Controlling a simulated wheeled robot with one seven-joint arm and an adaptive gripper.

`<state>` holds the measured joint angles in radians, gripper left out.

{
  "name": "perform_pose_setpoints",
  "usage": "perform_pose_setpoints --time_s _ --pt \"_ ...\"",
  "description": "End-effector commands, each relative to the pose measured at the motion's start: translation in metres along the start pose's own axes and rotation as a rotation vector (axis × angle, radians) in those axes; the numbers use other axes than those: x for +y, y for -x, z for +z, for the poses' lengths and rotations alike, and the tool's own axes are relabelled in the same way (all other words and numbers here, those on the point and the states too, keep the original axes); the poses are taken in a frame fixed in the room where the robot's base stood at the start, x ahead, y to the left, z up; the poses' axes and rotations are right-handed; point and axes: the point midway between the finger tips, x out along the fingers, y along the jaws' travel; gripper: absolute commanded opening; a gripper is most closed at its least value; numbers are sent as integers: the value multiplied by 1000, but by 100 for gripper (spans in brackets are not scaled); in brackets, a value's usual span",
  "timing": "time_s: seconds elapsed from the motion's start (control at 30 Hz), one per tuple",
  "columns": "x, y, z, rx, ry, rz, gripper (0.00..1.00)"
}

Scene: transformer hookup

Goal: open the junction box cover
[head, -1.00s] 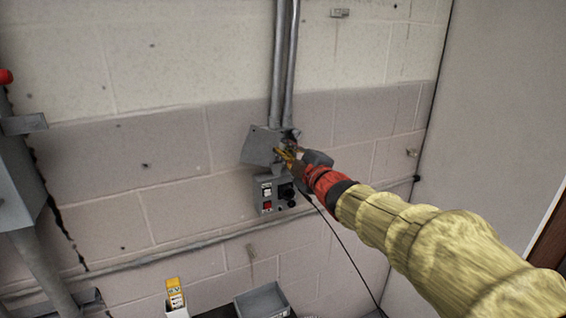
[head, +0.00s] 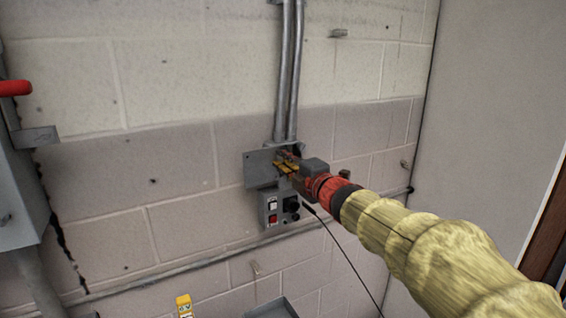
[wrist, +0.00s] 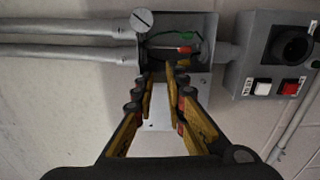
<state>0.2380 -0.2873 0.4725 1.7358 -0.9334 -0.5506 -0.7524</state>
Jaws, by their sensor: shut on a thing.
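The junction box (wrist: 207,48) is on the wall at the end of two conduits. In the wrist view its front is uncovered, and a dark inside with green and red wires shows. The flat grey cover (head: 260,169) is swung out to the left of the box in the head view; it also shows below the opening, between and behind my fingers, in the wrist view (wrist: 158,108). My gripper (wrist: 162,73) is shut on the cover near the box. The exact contact is hard to see. A slotted round screw head (wrist: 142,19) shows at the box's corner.
A switch box (head: 280,207) with a white and a red button and a dark round socket is just below. Conduits (head: 288,70) rise above. A grey cabinet (head: 18,190) stands at left. A tray (head: 272,309) and a yellow item (head: 184,306) are low down.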

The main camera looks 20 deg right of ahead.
Motion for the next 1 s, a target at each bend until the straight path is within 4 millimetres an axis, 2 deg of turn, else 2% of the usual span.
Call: perform_pose_setpoints --time_s 0.23,0.27,0.57,0.87,1.0 --pt "1 0 -1 2 0 2 0" --pt "1 0 -1 2 -1 1 14" --pt "0 0 0 1 -1 0 31" --pt "0 1 0 0 -1 0 32" --pt "1 10 0 -1 0 1 32"
